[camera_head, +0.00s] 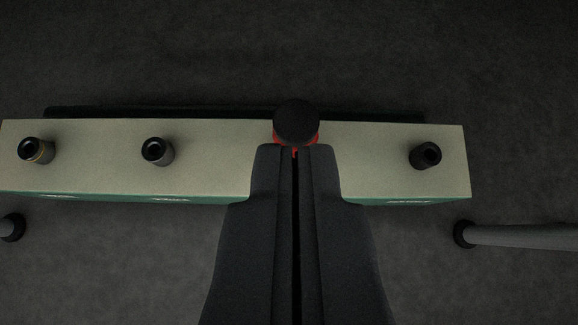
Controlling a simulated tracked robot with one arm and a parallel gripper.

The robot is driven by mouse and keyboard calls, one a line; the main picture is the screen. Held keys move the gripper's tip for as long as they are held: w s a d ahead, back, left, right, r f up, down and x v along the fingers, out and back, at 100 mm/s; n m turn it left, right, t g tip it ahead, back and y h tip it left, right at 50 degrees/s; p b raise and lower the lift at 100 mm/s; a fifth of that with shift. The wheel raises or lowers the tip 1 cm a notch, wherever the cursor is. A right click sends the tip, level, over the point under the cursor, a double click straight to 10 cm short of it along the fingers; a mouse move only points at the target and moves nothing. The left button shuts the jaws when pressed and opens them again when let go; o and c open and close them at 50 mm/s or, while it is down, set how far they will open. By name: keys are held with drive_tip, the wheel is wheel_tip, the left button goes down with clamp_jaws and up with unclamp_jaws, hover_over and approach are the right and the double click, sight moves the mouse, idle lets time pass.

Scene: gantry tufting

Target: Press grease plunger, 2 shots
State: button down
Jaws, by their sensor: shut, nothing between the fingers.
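The grease plunger (295,122) has a round black cap above a red collar. It stands on top of a long cream-coloured block (215,165) with a green front side. My gripper (296,150) is shut and empty. Its fingertips reach up to the near side of the plunger and overlap the lower part of the red collar in the picture. I cannot tell whether they touch it or at what height they are. The fingers hide the middle of the block's front.
Black-ended fittings stand on the block, two at the left (156,151) (36,151) and one at the right (426,155). A grey rod with a black end (520,236) lies low at the right; another black end (11,228) shows at the left edge.

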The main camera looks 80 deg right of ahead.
drive_tip(key=b, duration=0.2)
hover_over(296, 107)
drive_tip(key=a, duration=0.3)
wheel_tip(296, 107, down, 6)
drive_tip(key=r, duration=0.1)
drive_tip(key=f, duration=0.1)
drive_tip(key=s+f, duration=0.1)
drive_tip(key=shift+f+b, duration=0.35)
drive_tip(key=shift+b, duration=0.05)
drive_tip(key=shift+d+f, duration=0.15)
drive_tip(key=shift+f, duration=0.4)
wheel_tip(296, 107, down, 2)
drive_tip(key=shift+s+b, duration=0.15)
drive_tip(key=shift+b, duration=0.5)
